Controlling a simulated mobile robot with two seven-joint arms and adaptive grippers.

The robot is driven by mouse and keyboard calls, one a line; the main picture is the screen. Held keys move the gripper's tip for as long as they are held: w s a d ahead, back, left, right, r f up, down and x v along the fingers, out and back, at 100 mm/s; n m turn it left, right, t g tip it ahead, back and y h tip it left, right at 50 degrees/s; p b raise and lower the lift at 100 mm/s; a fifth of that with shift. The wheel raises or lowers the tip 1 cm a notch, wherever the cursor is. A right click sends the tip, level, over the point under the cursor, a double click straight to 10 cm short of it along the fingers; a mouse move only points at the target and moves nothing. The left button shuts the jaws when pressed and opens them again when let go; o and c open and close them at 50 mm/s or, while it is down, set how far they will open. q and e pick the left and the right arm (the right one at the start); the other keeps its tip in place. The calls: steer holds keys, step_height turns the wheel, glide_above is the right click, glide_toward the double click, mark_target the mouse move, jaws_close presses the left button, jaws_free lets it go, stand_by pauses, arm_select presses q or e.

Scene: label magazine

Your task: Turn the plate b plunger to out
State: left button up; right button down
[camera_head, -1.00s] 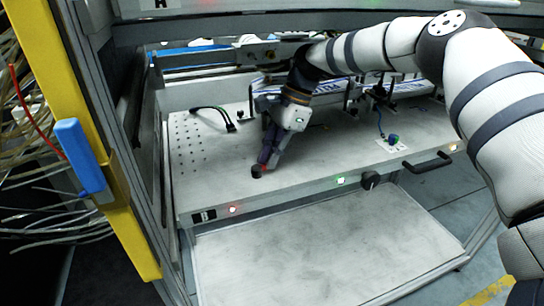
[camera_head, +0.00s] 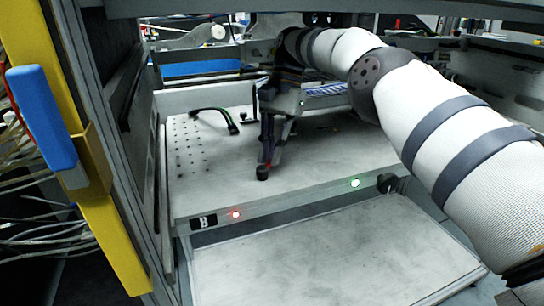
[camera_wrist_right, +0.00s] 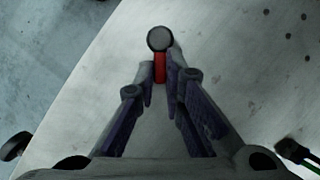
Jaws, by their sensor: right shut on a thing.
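The plate B plunger shows as a black round knob (camera_head: 262,173) with a red part beside it, on the grey plate (camera_head: 340,165) near its front left edge. A "B" label (camera_head: 204,221) sits on the plate's front face, to the left below the plunger. My right gripper (camera_head: 267,158) reaches down to the plunger. In the right wrist view its fingertips (camera_wrist_right: 161,75) are closed on both sides of the red part (camera_wrist_right: 160,66), and the knob (camera_wrist_right: 159,39) sticks out beyond them. My left gripper is in neither view.
A black cable (camera_head: 215,112) with a green band lies behind left. A lower panel (camera_head: 330,255) lies in front.

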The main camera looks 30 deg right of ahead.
stand_by(0.3)
steer(key=shift+f, duration=0.1)
steer(key=c, duration=1.7)
jaws_free()
